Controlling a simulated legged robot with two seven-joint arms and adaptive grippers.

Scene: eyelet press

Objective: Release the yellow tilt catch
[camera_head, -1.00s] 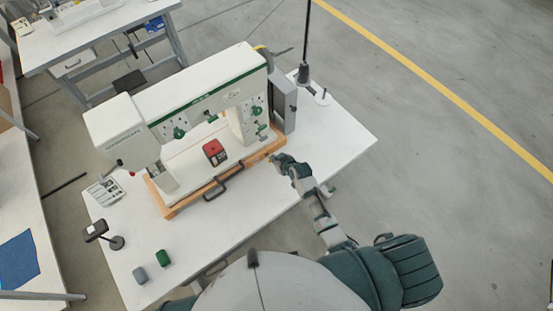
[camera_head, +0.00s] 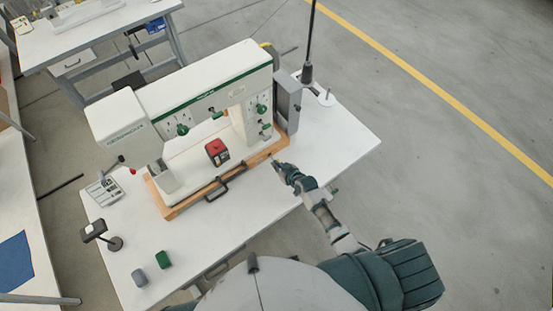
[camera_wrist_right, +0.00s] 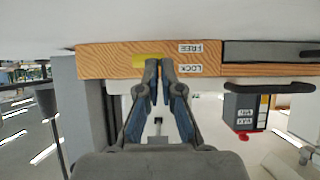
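The yellow tilt catch (camera_wrist_right: 140,61) is a small flat bar on the front face of the wooden base (camera_wrist_right: 105,61) of the white press (camera_head: 205,85). It sits to the left of the FREE and LOCK labels (camera_wrist_right: 190,58) in the right wrist view. My right gripper (camera_wrist_right: 159,66) has its fingers close together with only a thin gap. Its tips overlap the catch's lower edge in that view; I cannot tell whether they touch it. In the head view my right gripper (camera_head: 276,164) is just off the base's front right. My left gripper is not in view.
A black handle (camera_head: 226,187) sticks out of the base's front. A red-topped box (camera_head: 217,150) is on the press. A green block (camera_head: 163,259), a grey block (camera_head: 140,277) and a small black stand (camera_head: 114,242) are at the table's left. The right of the table (camera_head: 335,140) is mostly clear.

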